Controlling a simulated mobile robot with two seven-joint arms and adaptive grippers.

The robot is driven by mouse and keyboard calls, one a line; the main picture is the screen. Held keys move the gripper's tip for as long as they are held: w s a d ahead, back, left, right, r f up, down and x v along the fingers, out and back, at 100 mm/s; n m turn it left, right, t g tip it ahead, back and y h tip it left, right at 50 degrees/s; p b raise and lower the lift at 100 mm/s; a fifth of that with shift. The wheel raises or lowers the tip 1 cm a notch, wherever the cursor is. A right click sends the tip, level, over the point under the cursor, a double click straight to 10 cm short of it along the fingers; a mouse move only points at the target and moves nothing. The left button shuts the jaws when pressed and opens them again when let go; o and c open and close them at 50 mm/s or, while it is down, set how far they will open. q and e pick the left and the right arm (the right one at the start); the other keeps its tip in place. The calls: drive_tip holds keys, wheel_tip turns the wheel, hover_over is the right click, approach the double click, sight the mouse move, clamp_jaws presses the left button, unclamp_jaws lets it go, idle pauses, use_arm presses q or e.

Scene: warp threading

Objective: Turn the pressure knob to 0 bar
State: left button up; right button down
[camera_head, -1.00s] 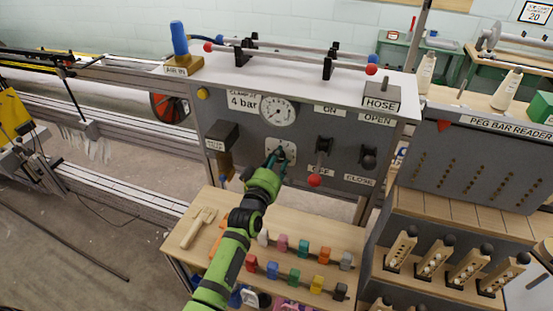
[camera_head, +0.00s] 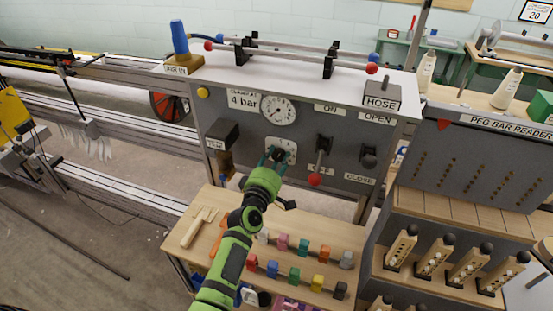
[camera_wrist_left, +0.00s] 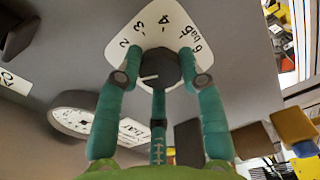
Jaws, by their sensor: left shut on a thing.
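The pressure knob (camera_wrist_left: 160,68) is dark and round, with a white pointer line, on a white dial plate (camera_wrist_left: 146,34) marked 2, 3, 4 and 6 bar. Its pointer faces lower left in the left wrist view, past the 2; the lower marks there are hidden. My left gripper (camera_wrist_left: 161,80) is shut on the knob, with teal fingers on both sides. In the head view my left gripper (camera_head: 275,157) covers most of the knob, and the plate (camera_head: 289,146) shows behind it. My right gripper is not in view.
A round gauge (camera_head: 278,110) sits above the knob beside a "4 bar" label (camera_head: 243,102). To the right are a red-tipped lever (camera_head: 315,180) and a dark valve knob (camera_head: 368,157). Below is a wooden shelf (camera_head: 205,200) with coloured pegs.

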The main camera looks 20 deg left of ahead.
use_arm(q)
drive_tip(key=n, duration=0.4)
drive_tip(key=shift+d+n, duration=0.1)
drive_tip(key=shift+n, duration=0.2)
idle(0.3)
drive_tip(key=o, duration=1.2)
drive_tip(key=shift+c, duration=0.2)
drive_tip(key=s, duration=1.2)
